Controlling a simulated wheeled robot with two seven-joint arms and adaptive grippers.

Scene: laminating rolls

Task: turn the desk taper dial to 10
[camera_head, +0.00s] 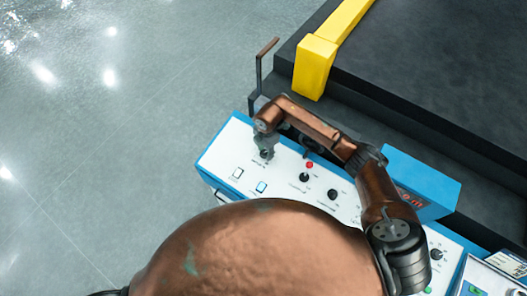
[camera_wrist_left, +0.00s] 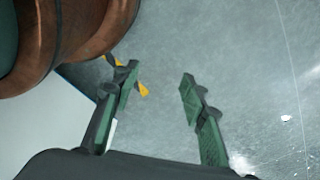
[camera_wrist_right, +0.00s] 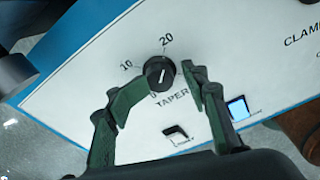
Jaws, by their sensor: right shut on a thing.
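The taper dial (camera_wrist_right: 160,72) is a small black knob with a white mark on the white panel, above the TAPER label. The numbers 0, 10 and 20 run around its left and upper sides; I cannot tell exactly which number the mark meets. My right gripper (camera_wrist_right: 166,80) has its green fingers on both sides of the dial, shut on it. In the head view my right gripper (camera_head: 264,147) reaches down to the panel's left end and mostly hides the dial. My left gripper (camera_wrist_left: 158,85) is open and empty above the grey floor.
The white and blue control panel (camera_head: 222,152) also carries a lit blue switch (camera_head: 261,187), a white switch (camera_head: 238,173), a red button (camera_head: 309,165) and black knobs (camera_head: 333,194). A yellow bar (camera_head: 315,68) and dark machine bed lie behind. Open floor is at left.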

